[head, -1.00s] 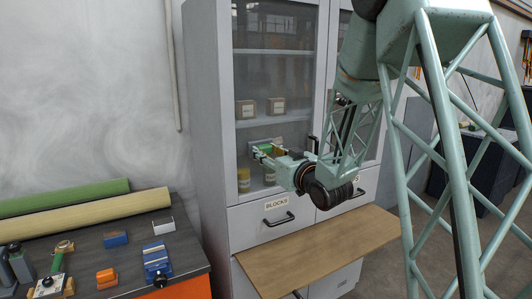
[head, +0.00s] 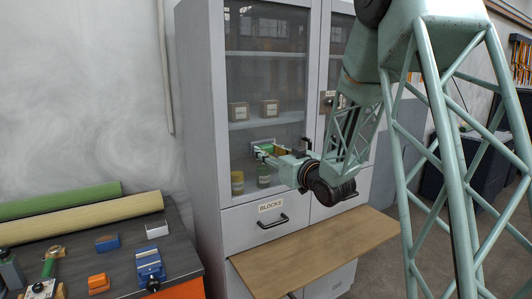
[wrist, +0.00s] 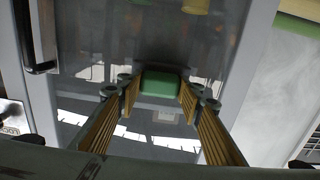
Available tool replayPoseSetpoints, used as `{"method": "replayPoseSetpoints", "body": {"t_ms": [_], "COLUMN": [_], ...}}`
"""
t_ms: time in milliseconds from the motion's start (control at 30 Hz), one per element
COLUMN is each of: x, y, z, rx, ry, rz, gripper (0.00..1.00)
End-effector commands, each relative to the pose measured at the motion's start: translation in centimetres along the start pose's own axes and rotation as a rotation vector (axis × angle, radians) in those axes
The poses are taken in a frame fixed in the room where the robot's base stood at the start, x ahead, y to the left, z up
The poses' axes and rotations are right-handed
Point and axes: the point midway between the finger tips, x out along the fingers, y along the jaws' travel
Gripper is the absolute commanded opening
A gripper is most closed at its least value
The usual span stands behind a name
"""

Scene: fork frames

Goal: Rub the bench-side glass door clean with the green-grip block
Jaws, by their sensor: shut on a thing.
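The bench-side glass door (head: 270,75) is the left door of a tall grey cabinet and is shut. Its glass also fills much of the wrist view (wrist: 100,40), with bright reflections; I cannot tell dirt from reflections. My gripper (head: 262,152) is at the lower part of this door. It is shut on the green-grip block, whose green top (wrist: 160,84) shows between the two fingers in the wrist view. In the head view the block (head: 267,147) is partly hidden by my gripper. It is at the glass; I cannot tell whether it touches.
A wooden board (head: 315,250) juts out below the drawers. A drawer labelled BLOCKS (head: 270,222) is shut under the door. The dark bench (head: 120,265) at left holds rolls, an orange block (head: 98,283) and a blue vise (head: 150,268). Boxes and cans stand behind the glass.

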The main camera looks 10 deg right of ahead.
Motion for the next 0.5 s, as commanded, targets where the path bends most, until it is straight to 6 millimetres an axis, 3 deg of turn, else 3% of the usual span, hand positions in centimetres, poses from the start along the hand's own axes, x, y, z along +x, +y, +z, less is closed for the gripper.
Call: {"method": "replayPoseSetpoints", "body": {"t_ms": [500], "x": [0.10], "y": [1.15], "z": [-0.20], "rx": [-0.001], "ry": [0.004], "rz": [0.005], "gripper": [0.20]}}
